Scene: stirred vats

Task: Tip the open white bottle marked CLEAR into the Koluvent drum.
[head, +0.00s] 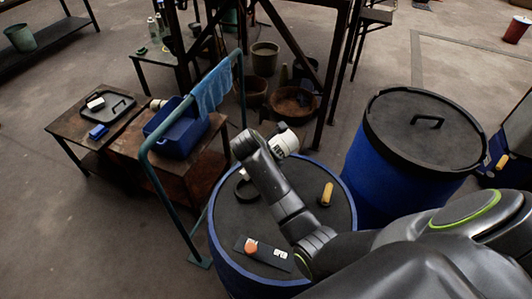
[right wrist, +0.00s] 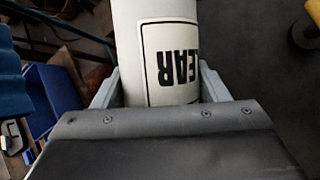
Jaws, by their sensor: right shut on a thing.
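The white bottle (head: 286,143) is held in the air over the far side of the near blue drum (head: 225,262). In the right wrist view the bottle (right wrist: 165,20) shows a black-framed label reading "EAR", upside down in the picture. My right gripper (right wrist: 157,88) is shut on the bottle, a finger on each side. Its arm reaches across the near drum. The bottle's mouth and any liquid cannot be made out. The near drum's dark top carries a small label plate (head: 272,256) too small to read, so I cannot tell which drum is Koluvent. My left gripper is not in view.
A yellow-handled item (head: 326,194) and a dark ring (head: 247,189) are on the near drum's top. A second blue drum (head: 385,165) with a black handled lid stands right. A green rail (head: 160,190) with a blue cloth (head: 212,88) and a blue crate (head: 176,143) are left.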

